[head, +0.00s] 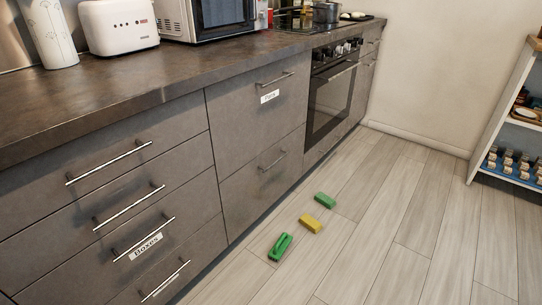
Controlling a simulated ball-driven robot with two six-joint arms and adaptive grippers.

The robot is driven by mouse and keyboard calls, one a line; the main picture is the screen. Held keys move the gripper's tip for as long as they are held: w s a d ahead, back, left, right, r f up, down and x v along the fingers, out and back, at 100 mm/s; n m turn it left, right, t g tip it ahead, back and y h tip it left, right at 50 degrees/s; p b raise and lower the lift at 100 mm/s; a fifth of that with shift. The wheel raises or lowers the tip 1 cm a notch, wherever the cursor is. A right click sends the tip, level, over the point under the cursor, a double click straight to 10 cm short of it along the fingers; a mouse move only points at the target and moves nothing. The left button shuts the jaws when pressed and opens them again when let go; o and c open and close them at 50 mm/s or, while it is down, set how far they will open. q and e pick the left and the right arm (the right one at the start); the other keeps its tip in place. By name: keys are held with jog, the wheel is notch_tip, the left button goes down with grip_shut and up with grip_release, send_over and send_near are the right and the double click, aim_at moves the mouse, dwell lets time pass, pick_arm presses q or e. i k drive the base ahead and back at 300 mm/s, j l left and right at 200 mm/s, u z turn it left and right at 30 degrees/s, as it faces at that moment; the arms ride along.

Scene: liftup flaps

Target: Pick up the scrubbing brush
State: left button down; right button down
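A green scrubbing brush (280,247) with a looped handle lies on the wooden floor, close to the front of the grey kitchen cabinets. It is the nearest of three small items in a loose row. Neither of my grippers shows in the head view.
A yellow sponge-like block (310,224) and a green block (325,201) lie on the floor beyond the brush. Drawers with bar handles (152,245) line the left, with an oven (332,95) farther back. A shelf (510,120) stands at right. The floor (400,215) between is clear.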

aim_at(276, 252)
jog(key=i+l+u, duration=0.7)
jog(key=i+l, duration=0.25)
jog(key=i+l+u, duration=0.35)
jog(key=l, duration=0.3)
